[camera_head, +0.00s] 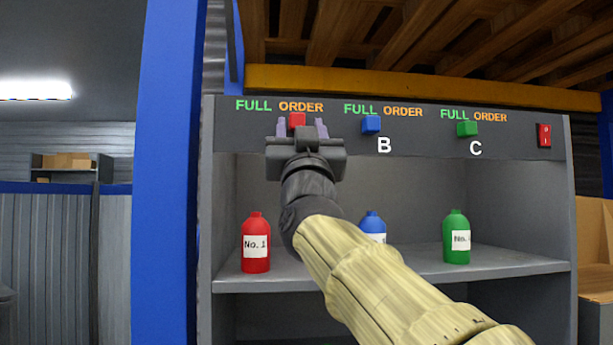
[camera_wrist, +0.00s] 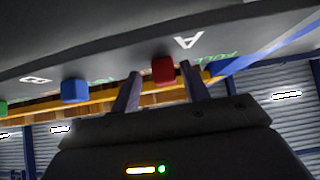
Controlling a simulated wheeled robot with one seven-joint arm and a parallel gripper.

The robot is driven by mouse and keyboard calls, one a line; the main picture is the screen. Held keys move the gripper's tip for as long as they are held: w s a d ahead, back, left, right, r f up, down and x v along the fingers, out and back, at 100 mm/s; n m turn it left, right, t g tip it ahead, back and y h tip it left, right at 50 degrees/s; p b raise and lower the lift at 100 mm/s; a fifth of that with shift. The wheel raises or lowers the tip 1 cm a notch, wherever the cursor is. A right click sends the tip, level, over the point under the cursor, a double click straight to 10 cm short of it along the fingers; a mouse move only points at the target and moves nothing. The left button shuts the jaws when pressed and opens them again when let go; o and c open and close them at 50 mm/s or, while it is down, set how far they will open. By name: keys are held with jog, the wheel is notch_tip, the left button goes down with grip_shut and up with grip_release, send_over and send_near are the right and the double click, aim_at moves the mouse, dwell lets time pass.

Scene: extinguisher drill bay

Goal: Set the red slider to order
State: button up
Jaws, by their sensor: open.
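The red slider (camera_head: 297,120) is a small red block on the grey panel above the shelf. In the head view it sits below the orange ORDER word (camera_head: 301,107), to the right of the green FULL word (camera_head: 253,105). My gripper (camera_head: 301,128) is open in front of it, with one finger on each side. In the wrist view the red slider (camera_wrist: 163,70) also shows between the two fingertips, nearer the right one. I cannot tell whether a finger touches it. My gripper hides part of the panel below the slider.
A blue slider (camera_head: 371,124) and a green slider (camera_head: 467,129) sit to the right, each nearer its FULL word. A red switch (camera_head: 544,135) is at the panel's right end. Red (camera_head: 256,251), blue (camera_head: 372,222) and green (camera_head: 456,245) bottles stand on the shelf (camera_head: 500,268) below.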

jog(key=b+v, duration=1)
jog(key=v, duration=0.7)
jog(key=shift+r+b, duration=0.2)
jog(key=shift+b, duration=0.2)
jog(key=shift+s, duration=0.1)
